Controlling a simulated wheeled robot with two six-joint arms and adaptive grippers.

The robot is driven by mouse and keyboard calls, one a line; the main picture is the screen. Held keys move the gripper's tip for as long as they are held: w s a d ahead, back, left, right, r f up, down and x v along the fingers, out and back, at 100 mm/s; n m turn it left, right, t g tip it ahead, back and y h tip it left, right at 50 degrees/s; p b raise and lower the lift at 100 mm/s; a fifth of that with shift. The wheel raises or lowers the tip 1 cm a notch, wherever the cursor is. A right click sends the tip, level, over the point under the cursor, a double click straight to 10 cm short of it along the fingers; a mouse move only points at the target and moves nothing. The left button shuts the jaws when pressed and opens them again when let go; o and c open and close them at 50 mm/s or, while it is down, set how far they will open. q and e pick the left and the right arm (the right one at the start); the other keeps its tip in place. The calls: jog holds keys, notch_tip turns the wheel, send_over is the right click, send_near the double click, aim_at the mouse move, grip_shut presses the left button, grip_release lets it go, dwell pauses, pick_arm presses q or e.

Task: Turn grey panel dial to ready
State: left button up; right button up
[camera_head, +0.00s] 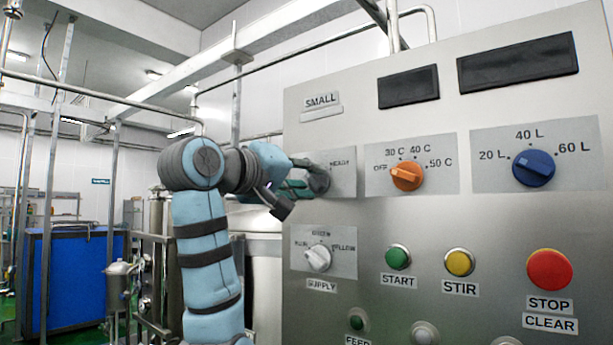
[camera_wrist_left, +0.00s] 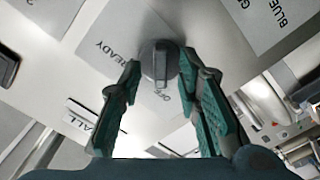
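The grey panel dial (camera_wrist_left: 160,60) has a raised straight grip and shows in the left wrist view, where its panel appears rotated. The word READY is left of the dial and OFF is just below it. The grip runs up and down in that view, its lower end toward OFF. My left gripper (camera_wrist_left: 162,68) is open, with one green-padded finger on each side of the dial; I cannot tell whether either touches it. In the head view my left gripper (camera_head: 302,178) reaches the dial (camera_head: 319,181) and partly covers it and its label plate. My right gripper is not in view.
An orange temperature dial (camera_head: 407,176) and a blue volume dial (camera_head: 533,168) are to the right. A white supply dial (camera_head: 318,258) is below. Lower are the green start button (camera_head: 398,257), yellow stir button (camera_head: 460,262) and red stop button (camera_head: 549,269).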

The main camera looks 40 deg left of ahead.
pick_arm(q)
grip_shut()
jog(key=shift+m, duration=0.3)
jog(key=m+p, duration=0.1)
jog(key=m, duration=0.2)
jog(key=shift+m, duration=0.3)
jog(key=m+p, duration=0.1)
jog(key=m, duration=0.2)
jog(key=shift+m, duration=0.3)
jog(key=m+p, duration=0.2)
jog(key=m, duration=0.2)
jog(key=shift+m+p, duration=0.3)
jog(key=m+p, duration=0.3)
jog(key=m, duration=0.2)
jog(key=shift+d, duration=0.1)
jog(key=shift+m, duration=0.4)
